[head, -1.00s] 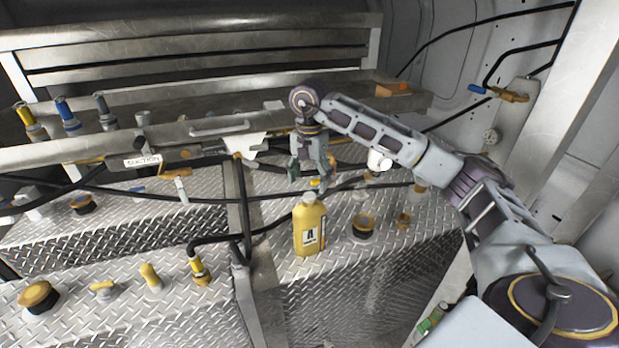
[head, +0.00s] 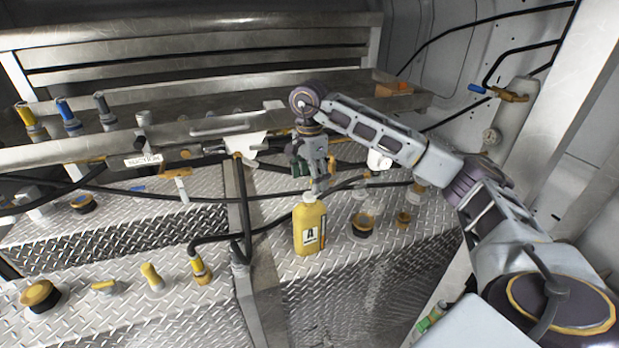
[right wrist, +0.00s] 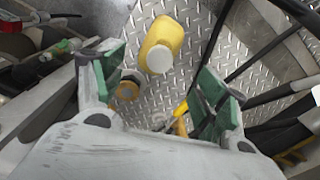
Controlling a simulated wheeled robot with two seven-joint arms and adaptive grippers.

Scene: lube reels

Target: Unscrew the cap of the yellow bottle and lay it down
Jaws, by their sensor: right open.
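The yellow bottle (head: 309,228) stands upright on the diamond-plate deck, with a pale round top. In the right wrist view the bottle (right wrist: 162,38) shows from above, its round white top (right wrist: 159,60) facing me. My right gripper (head: 318,180) is just above the bottle top, pointing down. In the wrist view its green-padded fingers (right wrist: 161,68) are spread apart, with nothing clearly held between them. I cannot make out a loose bottle cap; a yellow piece (right wrist: 180,115) between the fingers is too unclear to name. My left gripper is out of view.
A round brass-topped filler cap (head: 363,221) and a smaller brass fitting (head: 403,218) are right of the bottle. A black hose (head: 270,230) runs to its left. A steel shelf (head: 205,128) is behind. Open deck (head: 285,267) lies in front.

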